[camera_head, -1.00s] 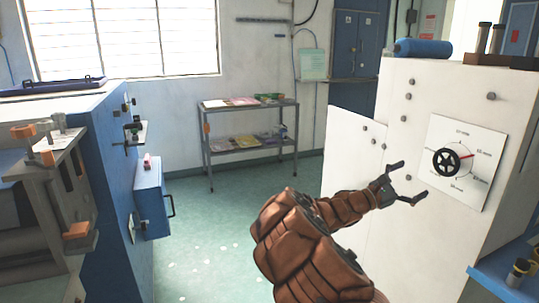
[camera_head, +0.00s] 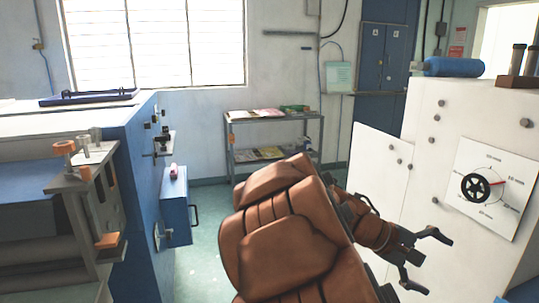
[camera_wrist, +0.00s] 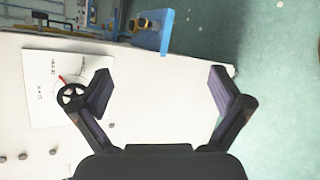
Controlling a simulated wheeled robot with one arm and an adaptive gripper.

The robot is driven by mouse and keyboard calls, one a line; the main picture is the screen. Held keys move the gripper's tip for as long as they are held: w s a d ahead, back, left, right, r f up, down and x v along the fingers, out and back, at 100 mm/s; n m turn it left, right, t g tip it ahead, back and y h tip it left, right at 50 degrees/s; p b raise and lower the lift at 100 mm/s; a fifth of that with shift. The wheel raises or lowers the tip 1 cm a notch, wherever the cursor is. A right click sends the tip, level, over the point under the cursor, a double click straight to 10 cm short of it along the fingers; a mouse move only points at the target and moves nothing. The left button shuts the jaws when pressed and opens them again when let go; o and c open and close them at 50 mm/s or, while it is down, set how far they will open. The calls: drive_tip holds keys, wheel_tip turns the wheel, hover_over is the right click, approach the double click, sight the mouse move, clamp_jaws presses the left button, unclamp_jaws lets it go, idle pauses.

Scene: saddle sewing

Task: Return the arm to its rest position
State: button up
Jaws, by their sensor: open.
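My brown arm is bent in front of the camera in the head view. My gripper (camera_head: 424,262) is at the lower right, in front of the white cabinet (camera_head: 425,150). Its two fingers are spread, with nothing between them. In the wrist view my gripper (camera_wrist: 162,92) also shows open and empty, with the white cabinet face and the green floor beyond it. The black dial wheel (camera_head: 477,187) on the cabinet's white panel is above and to the right of the gripper, apart from it.
A blue machine (camera_head: 140,190) with a handled box (camera_head: 176,205) stands at the left. A grey shelf (camera_head: 272,120) with papers is by the back wall. A blue roll (camera_head: 454,67) lies on the cabinet top. Green floor (camera_head: 203,255) is open between the machine and my arm.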

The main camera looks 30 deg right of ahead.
drive_tip(key=s+a+f+t+y, duration=0.1)
drive_tip(key=a+f+t+y, duration=0.1)
drive_tip(key=a, duration=0.9)
drive_tip(key=s+a+f+n+t+y+p, duration=0.1)
drive_tip(key=a+f+t+y, duration=0.1)
drive_tip(key=a, duration=0.9)
drive_tip(key=s+a+f+n+t+y+p, duration=0.1)
drive_tip(key=a+f+y, duration=0.3)
drive_tip(key=a, duration=0.8)
drive_tip(key=shift+f+t+y, duration=0.2)
drive_tip(key=shift+t+y, duration=0.4)
drive_tip(key=shift+y, duration=0.3)
